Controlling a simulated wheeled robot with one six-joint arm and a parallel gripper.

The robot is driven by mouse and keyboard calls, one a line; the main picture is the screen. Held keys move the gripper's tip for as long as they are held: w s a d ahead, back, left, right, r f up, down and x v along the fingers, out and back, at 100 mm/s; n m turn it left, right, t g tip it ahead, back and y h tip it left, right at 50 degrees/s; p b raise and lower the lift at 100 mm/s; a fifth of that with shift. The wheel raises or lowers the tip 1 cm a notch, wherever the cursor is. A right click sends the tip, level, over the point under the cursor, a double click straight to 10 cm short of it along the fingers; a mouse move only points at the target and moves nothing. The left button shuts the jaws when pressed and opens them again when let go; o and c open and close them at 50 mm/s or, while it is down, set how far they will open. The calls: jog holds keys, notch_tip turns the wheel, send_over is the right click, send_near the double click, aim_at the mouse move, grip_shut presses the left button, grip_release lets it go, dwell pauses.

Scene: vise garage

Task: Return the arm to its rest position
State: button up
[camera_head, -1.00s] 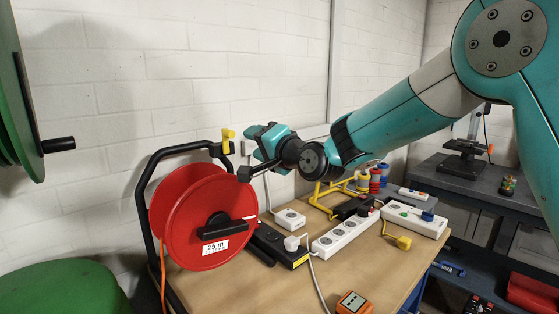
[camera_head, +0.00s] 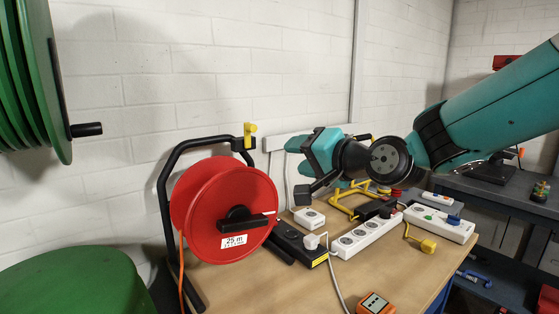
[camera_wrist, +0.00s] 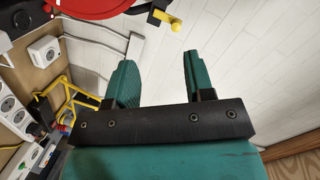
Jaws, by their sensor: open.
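My teal arm reaches in from the right in the head view, above the wooden workbench (camera_head: 250,293). My gripper (camera_head: 296,154) hangs in the air in front of the white brick wall, right of the red cable reel (camera_head: 228,205). In the wrist view my gripper (camera_wrist: 158,75) shows two teal fingers spread apart with nothing between them. Pale wall and a light-coloured pipe lie behind the fingers there. In the head view the fingertips are seen from the side and partly overlap.
Power strips (camera_head: 367,236), a white socket box (camera_head: 309,218), a yellow frame (camera_head: 345,197) and an orange device (camera_head: 375,303) occupy the bench. A dark bench (camera_head: 500,195) stands at the right. Air above the wooden bench is mostly free.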

jog(key=s+d+f+n+g+h, duration=0.2)
jog(key=s+f+n+g, duration=0.1)
jog(key=s, duration=0.7)
jog(key=s+d+f+n+g+h, duration=0.2)
jog(key=s+f+n+g, duration=0.2)
jog(key=s, duration=0.6)
jog(key=s+d+f+n+g+h, duration=0.1)
jog(key=s+f+n+g, duration=0.3)
jog(key=s, duration=0.6)
jog(key=shift+d+g+h, duration=0.4)
jog(key=shift+d+g, duration=0.35)
jog(key=shift+g, duration=0.15)
